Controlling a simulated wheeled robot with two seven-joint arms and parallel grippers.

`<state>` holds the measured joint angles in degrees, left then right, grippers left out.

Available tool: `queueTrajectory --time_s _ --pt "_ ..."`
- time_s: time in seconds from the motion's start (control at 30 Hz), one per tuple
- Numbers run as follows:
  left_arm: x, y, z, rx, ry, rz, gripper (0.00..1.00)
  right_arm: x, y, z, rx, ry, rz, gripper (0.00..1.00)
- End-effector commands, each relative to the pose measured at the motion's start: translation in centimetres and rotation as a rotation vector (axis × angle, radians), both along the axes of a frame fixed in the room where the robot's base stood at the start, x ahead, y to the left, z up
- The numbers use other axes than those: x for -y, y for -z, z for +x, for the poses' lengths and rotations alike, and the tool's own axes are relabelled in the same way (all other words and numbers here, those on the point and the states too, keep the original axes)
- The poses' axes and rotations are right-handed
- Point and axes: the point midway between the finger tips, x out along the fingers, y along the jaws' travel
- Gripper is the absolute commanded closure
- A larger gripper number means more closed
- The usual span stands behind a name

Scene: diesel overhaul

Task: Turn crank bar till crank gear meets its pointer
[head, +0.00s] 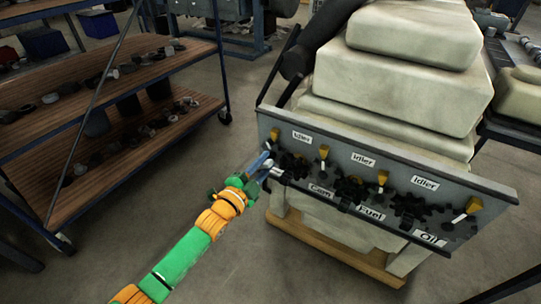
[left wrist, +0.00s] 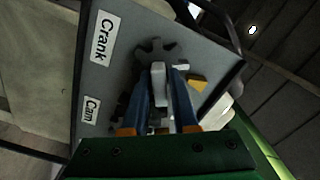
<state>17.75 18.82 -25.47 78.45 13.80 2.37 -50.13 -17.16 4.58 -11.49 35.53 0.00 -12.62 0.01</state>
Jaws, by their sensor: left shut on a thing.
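The grey gear panel (head: 330,160) stands on the front of the engine. My left gripper (head: 262,166) is at its left end, shut on the light grey crank bar (left wrist: 159,84). The dark crank gear (left wrist: 162,50) shows behind the bar, beside the "Crank" label (left wrist: 105,39). A yellow pointer (left wrist: 198,83) lies just right of my fingers in the left wrist view; a yellow pointer also shows above the gripper in the head view (head: 275,134). My fingers hide part of the gear, and I cannot tell whether its mark meets the pointer. My right gripper is out of view.
Further dark gears, such as the fuel gear (head: 350,190) and oil gear (head: 410,207), sit along the panel with yellow pointers. A wooden pallet (head: 340,256) lies under the engine. A parts shelf (head: 150,72) stands left; bare floor lies between.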

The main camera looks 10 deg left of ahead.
Motion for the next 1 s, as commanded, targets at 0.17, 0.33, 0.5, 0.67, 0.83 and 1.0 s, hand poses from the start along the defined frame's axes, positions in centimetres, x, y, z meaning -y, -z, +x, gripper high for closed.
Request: queueTrajectory --time_s 0.17,0.33,0.5,0.67,0.83,1.0 --pt "-0.01 0.05 -0.02 0.077 0.0 0.219 1.0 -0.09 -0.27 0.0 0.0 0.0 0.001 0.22" --pt "-0.01 0.1 -0.02 0.087 0.0 0.246 1.0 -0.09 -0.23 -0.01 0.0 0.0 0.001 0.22" --pt "0.01 0.15 -0.02 0.149 0.0 0.417 1.0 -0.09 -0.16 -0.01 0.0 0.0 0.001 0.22" --pt "0.0 0.1 -0.02 0.167 0.001 0.466 0.43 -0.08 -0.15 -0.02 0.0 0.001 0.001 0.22" --pt "0.01 0.06 -0.01 0.167 0.0 0.464 0.22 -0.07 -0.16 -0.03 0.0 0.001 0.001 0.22" --pt "-0.01 0.04 -0.01 0.167 0.0 0.463 0.22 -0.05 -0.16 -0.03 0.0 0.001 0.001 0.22"
